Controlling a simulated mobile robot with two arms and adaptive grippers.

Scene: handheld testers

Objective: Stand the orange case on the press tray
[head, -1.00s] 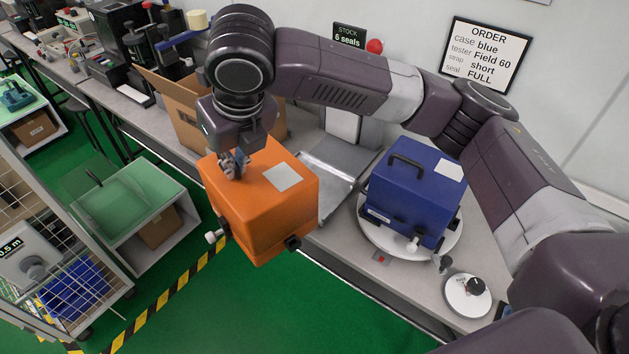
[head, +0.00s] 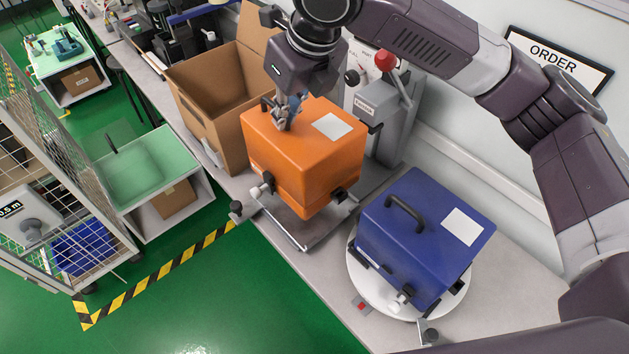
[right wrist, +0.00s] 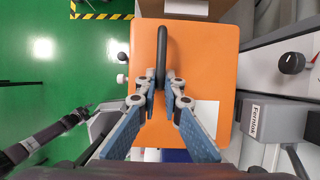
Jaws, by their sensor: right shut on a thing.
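The orange case (head: 302,152), upright with a white label on top, is over the press tray (head: 325,232). The case hides most of the tray, and I cannot tell whether its bottom touches. My right gripper (head: 287,112) is shut on the case's black handle. In the right wrist view its fingers (right wrist: 160,88) close around the handle (right wrist: 162,50) from both sides, above the orange top (right wrist: 205,65). The grey press (head: 385,112) with its red knob stands right behind the case. My left gripper seems to show small at lower left of the wrist view (right wrist: 82,114); its jaws are unclear.
The blue case (head: 420,232) stands on a white round turntable (head: 362,292) to the right. An open cardboard box (head: 205,100) stands close on the left of the orange case. The bench's front edge borders green floor. A wire cage (head: 60,165) stands at far left.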

